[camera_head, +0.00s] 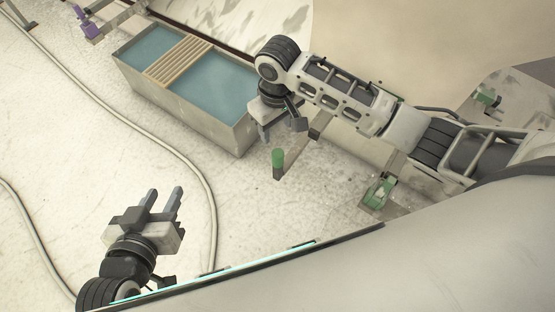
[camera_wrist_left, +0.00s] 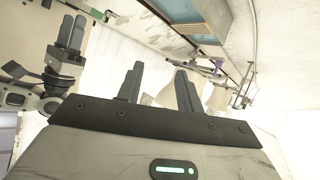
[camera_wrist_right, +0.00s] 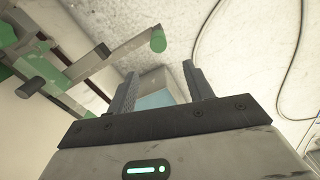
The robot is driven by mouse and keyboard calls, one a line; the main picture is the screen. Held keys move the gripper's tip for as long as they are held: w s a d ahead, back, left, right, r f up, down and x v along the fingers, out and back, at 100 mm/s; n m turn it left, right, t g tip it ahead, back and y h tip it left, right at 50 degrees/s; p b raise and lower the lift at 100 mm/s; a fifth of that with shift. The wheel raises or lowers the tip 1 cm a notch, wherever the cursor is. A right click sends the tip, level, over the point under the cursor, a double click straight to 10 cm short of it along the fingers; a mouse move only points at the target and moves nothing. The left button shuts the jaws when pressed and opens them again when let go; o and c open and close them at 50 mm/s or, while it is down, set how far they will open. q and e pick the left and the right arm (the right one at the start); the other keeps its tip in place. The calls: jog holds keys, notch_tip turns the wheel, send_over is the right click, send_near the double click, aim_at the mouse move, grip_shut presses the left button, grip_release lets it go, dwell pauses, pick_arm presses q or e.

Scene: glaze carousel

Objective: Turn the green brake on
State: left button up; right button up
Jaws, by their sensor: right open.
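A lever with a green cylindrical grip (camera_head: 278,160) stands just below my right gripper (camera_head: 277,128) in the head view. A green grip also shows in the right wrist view (camera_wrist_right: 157,40), above and between the fingertips, apart from them. A green pedal-like part (camera_head: 380,190) lies on a plate further right, and another green part (camera_head: 487,97) is at the far right. I cannot tell which green part is the brake. My right gripper is open and empty. My left gripper (camera_head: 165,192) is open and empty at lower left, far from the green parts.
A grey trough (camera_head: 235,133) of blue liquid with a wooden slatted rack (camera_head: 180,62) stands left of my right gripper. A purple part (camera_head: 88,28) is at the upper left. Cables (camera_head: 185,185) cross the pale floor. The floor around my left gripper is mostly clear.

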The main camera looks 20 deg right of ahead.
aim_at(277, 153)
notch_tip(277, 153, down, 9)
jog(key=b, duration=0.3)
jog(key=shift+d+f, duration=0.1)
notch_tip(277, 153, down, 6)
jog(key=shift+w+f+b, duration=0.1)
jog(key=shift+f+b, duration=0.1)
jog(key=shift+b, duration=0.85)
pick_arm(q)
notch_tip(277, 153, down, 6)
jog(key=d, duration=0.1)
jog(key=shift+w+g, duration=0.15)
jog(key=shift+g, duration=0.25)
jog(key=shift+d, duration=0.1)
pick_arm(e)
grip_shut()
